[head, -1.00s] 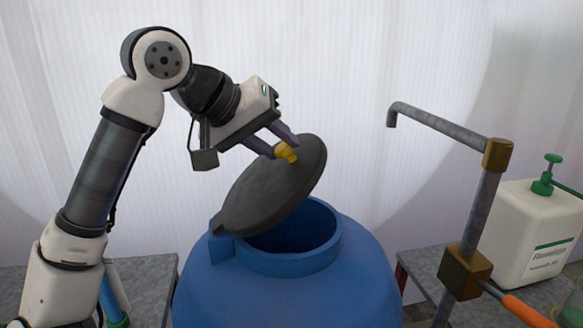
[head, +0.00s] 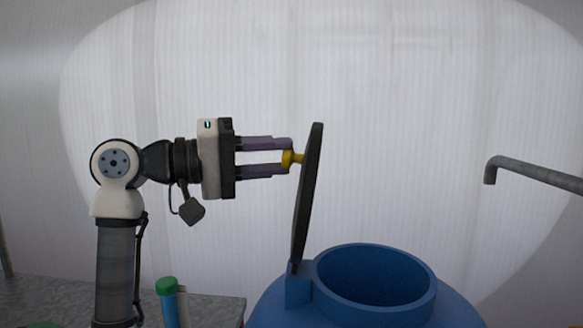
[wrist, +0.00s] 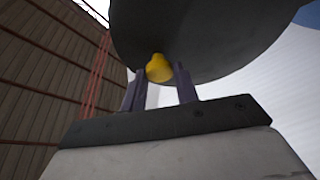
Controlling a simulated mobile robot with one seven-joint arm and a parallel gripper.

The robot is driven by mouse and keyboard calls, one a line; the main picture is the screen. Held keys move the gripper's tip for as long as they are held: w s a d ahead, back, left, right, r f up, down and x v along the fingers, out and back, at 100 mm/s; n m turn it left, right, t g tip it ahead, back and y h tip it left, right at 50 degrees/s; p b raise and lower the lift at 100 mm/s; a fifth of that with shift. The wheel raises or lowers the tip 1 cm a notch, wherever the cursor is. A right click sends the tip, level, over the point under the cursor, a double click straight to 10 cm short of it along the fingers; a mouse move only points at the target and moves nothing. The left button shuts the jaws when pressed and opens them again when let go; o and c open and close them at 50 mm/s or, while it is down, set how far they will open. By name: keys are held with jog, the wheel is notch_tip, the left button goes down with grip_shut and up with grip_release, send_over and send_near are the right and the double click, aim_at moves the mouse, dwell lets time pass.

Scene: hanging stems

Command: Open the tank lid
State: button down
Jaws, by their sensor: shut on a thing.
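The blue tank (head: 372,312) stands at the lower right of the head view, its round mouth uncovered. The dark grey lid (head: 308,195) stands nearly upright at the left side of the mouth, hinged at its lower edge. A yellow knob (head: 290,159) sticks out from the lid's left face. My gripper (head: 288,158) comes in level from the left and is shut on the knob. In the wrist view, the yellow knob (wrist: 159,68) sits between my fingers, with the lid (wrist: 205,35) filling the top.
A grey metal pipe spout (head: 535,172) juts in from the right, apart from the lid. A grey bench (head: 215,308) at lower left carries a green-capped bottle (head: 167,300). The air above the tank mouth is clear.

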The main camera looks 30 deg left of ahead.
jog(key=shift+s+a+f, duration=0.1)
jog(key=shift+s+a, duration=0.05)
jog(key=shift+a, duration=0.25)
jog(key=c, duration=1.1)
grip_release()
jog(key=b+v, duration=0.2)
jog(key=v, duration=1.2)
jog(key=shift+d+f, duration=0.15)
jog(key=shift+f, duration=0.05)
